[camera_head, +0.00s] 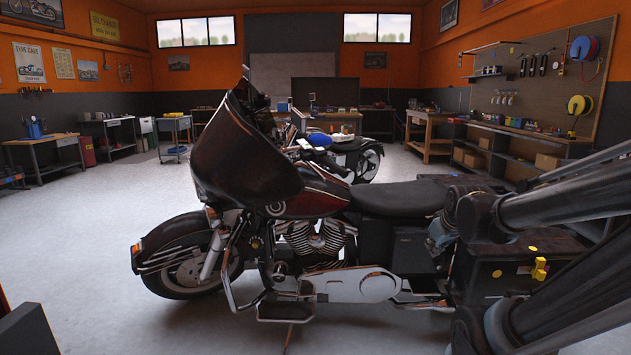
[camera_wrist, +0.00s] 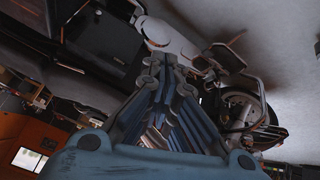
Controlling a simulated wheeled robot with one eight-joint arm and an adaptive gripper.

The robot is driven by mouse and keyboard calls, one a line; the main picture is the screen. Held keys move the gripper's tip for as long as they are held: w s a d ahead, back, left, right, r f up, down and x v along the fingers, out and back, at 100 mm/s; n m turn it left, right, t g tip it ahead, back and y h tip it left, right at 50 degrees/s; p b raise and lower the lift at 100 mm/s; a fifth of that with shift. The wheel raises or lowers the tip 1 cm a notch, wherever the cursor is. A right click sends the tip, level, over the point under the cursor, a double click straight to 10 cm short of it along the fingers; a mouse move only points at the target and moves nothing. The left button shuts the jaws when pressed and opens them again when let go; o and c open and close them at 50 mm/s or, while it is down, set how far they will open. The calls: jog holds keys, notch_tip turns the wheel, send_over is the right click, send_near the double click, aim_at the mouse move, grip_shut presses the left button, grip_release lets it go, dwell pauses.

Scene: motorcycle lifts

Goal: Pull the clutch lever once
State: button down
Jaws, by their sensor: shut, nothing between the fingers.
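A dark red and black motorcycle (camera_head: 325,202) with a large front fairing (camera_head: 240,155) stands side-on in the head view, its front wheel to the left. I cannot make out the clutch lever; the handlebar area behind the fairing is cluttered and partly hidden. My gripper (camera_head: 438,236) is beside the rear part of the seat, well right of the handlebar area. In the wrist view my gripper (camera_wrist: 166,62) is shut and empty, with its blue-grey fingers together. The motorcycle also shows there, tilted, with its front wheel (camera_wrist: 242,108) at the right.
A second motorcycle (camera_head: 366,162) stands behind the first. A dark cabinet with a yellow fitting (camera_head: 539,269) is at the right, partly behind my arm. Workbenches (camera_head: 45,147) and shelves (camera_head: 490,150) line the walls. The floor (camera_head: 90,250) at the left is clear.

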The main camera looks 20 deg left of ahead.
aim_at(315, 169)
jog(key=w+a+r+n+t+y, duration=0.35)
jog(key=w+a, duration=0.35)
jog(key=a, duration=0.3)
jog(key=w+a+r+n+t+y, duration=0.25)
jog(key=w+a+n, duration=0.25)
jog(key=w+a, duration=0.4)
jog(key=s+a+r+n+t+y, duration=0.2)
jog(key=a+n+y, duration=0.4)
jog(key=a, duration=1.3)
jog(key=s+r+n, duration=0.1)
jog(key=n, duration=0.1)
jog(key=shift+s+a+r+n+y, duration=0.15)
jog(key=shift+s+a+n+y, duration=0.05)
jog(key=shift+n+y, duration=0.15)
jog(key=w+a+r, duration=0.2)
jog(key=w+a, duration=0.2)
jog(key=w, duration=0.6)
jog(key=shift+w+a, duration=0.25)
jog(key=shift+a, duration=0.05)
